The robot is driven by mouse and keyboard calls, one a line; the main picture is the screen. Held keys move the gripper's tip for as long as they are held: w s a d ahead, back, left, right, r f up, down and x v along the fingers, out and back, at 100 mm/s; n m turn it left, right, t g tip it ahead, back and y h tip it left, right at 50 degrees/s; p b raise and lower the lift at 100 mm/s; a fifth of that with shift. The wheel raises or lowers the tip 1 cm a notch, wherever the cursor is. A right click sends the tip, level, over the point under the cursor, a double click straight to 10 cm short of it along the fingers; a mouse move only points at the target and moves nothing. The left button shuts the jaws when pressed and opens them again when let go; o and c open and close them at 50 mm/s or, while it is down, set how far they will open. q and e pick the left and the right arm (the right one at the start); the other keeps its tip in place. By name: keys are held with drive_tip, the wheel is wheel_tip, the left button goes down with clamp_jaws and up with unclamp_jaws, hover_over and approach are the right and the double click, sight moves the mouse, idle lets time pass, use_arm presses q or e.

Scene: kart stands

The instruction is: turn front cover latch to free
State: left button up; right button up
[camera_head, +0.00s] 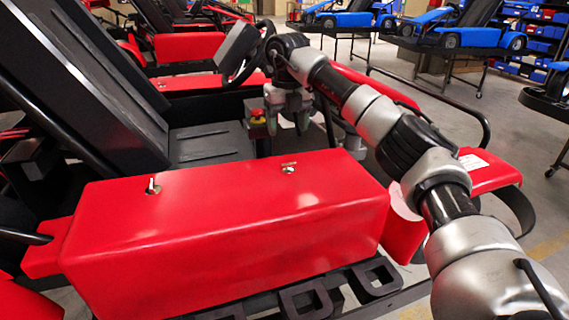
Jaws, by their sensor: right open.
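The red side cover (225,225) of the kart fills the lower middle of the head view. Two small metal latches sit on its top. The latch toward the seat (153,186) has its lever standing up. The latch toward the front of the kart (288,168) looks low, with a small lever lying across it. My right gripper (287,124) points down, open and empty, beyond the front latch and apart from it. My left gripper is not in view.
A black seat (85,85) stands at the left and a steering wheel (240,55) behind my right gripper. A red and yellow knob (257,122) is close to the gripper. Black frame bars (310,298) run below the cover. Other karts stand behind.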

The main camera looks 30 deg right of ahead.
sight(288, 163)
drive_tip(key=f, duration=0.3)
drive_tip(key=f+p, duration=0.1)
drive_tip(key=f, duration=0.2)
drive_tip(key=f+p, duration=0.1)
drive_tip(key=f, duration=0.2)
drive_tip(key=shift+s+f, duration=0.3)
drive_tip(key=shift+s, duration=0.05)
drive_tip(key=c, duration=0.9)
